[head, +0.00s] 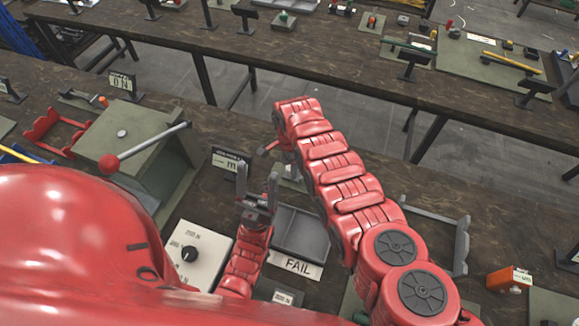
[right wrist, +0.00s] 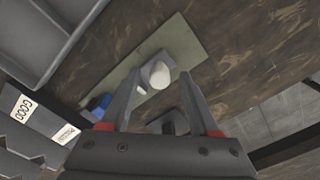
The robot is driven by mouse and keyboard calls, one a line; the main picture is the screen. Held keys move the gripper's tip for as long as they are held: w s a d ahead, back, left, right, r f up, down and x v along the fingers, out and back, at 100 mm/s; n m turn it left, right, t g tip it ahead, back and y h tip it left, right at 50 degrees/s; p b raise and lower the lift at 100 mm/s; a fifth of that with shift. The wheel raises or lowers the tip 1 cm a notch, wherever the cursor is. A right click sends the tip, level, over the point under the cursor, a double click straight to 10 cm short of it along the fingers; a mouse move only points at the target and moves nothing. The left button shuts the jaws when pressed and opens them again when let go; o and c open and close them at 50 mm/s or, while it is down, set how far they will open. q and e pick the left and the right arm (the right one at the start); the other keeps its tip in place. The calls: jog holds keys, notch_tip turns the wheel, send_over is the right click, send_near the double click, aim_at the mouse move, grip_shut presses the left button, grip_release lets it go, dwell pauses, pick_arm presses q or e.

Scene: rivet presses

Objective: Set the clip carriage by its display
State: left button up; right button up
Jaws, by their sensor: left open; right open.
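In the right wrist view a white rounded knob (right wrist: 159,76) sits by a grey block on a pale green plate (right wrist: 190,50). I cannot tell for sure that it is the clip carriage. My right gripper (right wrist: 163,82) is open, and the knob shows between its fingers; contact is not visible. In the head view my right arm hides most of this spot. A small dark display (head: 231,162) there shows a light panel with an "m"; the rest is unreadable. My left gripper (head: 257,174) is open and empty, fingers up, just in front of the display.
A green press box (head: 135,130) with a red-balled lever stands left. A white dial panel (head: 195,255) and a grey tray (head: 300,232) labelled FAIL are near my left gripper. A grey rack (head: 460,245) and an orange box (head: 510,279) lie right.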

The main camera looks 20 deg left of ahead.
jog(key=shift+c, duration=0.2)
grip_shut()
dwell(1.1)
